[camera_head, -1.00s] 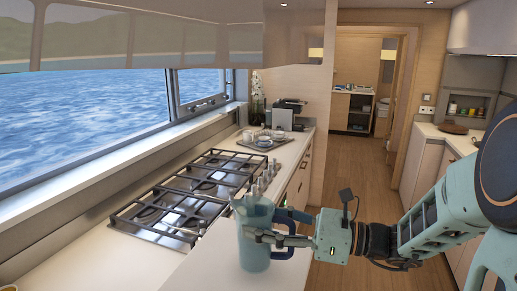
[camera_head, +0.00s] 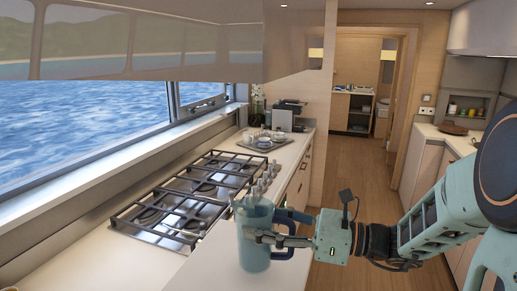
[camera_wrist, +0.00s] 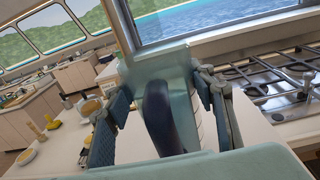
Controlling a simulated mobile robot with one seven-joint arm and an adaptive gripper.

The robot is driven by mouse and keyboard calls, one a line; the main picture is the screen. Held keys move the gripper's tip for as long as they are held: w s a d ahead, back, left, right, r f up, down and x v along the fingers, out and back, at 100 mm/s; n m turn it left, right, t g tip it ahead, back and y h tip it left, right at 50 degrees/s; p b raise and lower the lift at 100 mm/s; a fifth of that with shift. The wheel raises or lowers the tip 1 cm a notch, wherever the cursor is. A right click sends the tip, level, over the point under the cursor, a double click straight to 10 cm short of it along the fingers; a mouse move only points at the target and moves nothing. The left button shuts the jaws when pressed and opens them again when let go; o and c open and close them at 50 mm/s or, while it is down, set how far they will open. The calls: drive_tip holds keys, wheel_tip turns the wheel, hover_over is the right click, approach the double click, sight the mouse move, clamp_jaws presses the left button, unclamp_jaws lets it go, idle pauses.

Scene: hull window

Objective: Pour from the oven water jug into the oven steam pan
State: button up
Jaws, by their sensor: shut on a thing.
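The oven water jug (camera_head: 254,250) is a translucent teal jug with a dark blue handle (camera_head: 289,222), upright at the near end of the counter. My gripper (camera_head: 270,238) reaches in from the right and is shut on the jug, its fingers around the handle side. In the wrist view the dark handle (camera_wrist: 156,112) stands between my two fingers, with the jug body (camera_wrist: 160,70) behind it. I cannot tell whether the jug's base touches the counter. I cannot make out the oven steam pan in either view.
A gas hob (camera_head: 185,200) with black grates lies just behind and left of the jug. A tray (camera_head: 262,143) with cups stands farther along the counter (camera_head: 150,256). The window runs along the left. The wooden floor (camera_head: 365,185) to the right is clear.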

drive_tip(key=shift+r+p, duration=2.15)
drive_tip(key=shift+r, duration=0.85)
